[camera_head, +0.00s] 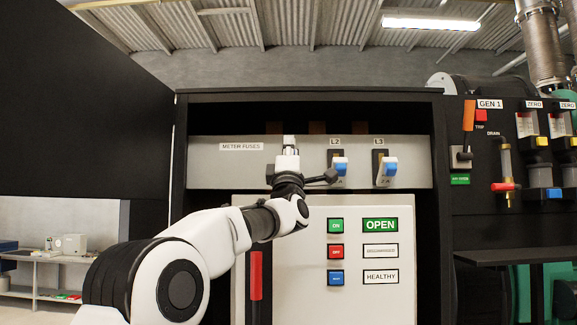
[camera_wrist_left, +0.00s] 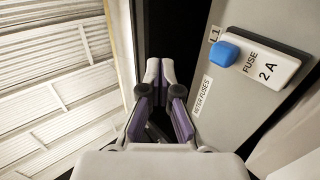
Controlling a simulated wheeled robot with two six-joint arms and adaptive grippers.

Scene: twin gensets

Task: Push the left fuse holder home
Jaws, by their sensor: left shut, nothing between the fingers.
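The left fuse holder (camera_wrist_left: 268,62), under the label L1, shows in the left wrist view at the upper right. It is a white block marked FUSE 2 A with a blue end (camera_wrist_left: 225,54), on a dark base on the grey panel. How far it sits out is hard to tell. In the head view my left gripper and wrist hide it. My left gripper (camera_head: 288,148) is up in front of the panel's left part. In the wrist view its fingertips (camera_wrist_left: 160,70) are together and empty, left of the holder and apart from it. My right gripper is not in view.
The L2 fuse holder (camera_head: 340,167) and L3 fuse holder (camera_head: 386,170) stand to the right on the grey METER FUSES panel (camera_head: 205,173). Below is a pale cabinet front (camera_head: 390,300) with buttons. A dark panel (camera_head: 90,110) stands at left. Levers and valves are at right.

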